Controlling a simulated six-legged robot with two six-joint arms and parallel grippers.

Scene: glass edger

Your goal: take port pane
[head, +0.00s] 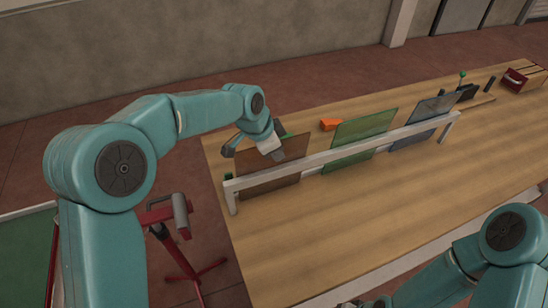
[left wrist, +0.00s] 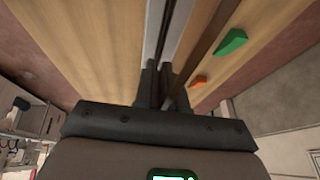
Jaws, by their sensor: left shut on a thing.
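Three tinted panes stand upright in a row at a white rail (head: 340,153) on the wooden bench. The brown pane (head: 284,172) is at the left end, the green pane (head: 361,140) in the middle and the blue pane (head: 418,124) at the right. My left gripper (head: 268,148) is at the top of the brown pane and shut on it. In the left wrist view the brown pane's edge (left wrist: 207,44) runs up from the fingers (left wrist: 158,85). The lower part of the brown pane is partly behind the rail. My right arm shows at lower right, but its gripper is out of view.
An orange wedge (head: 328,124) lies behind the panes, and a green wedge (left wrist: 232,42) shows in the left wrist view. A red box (head: 517,80) and dark items stand at the bench's far end. A red stand (head: 176,240) is left of the bench. The bench front is clear.

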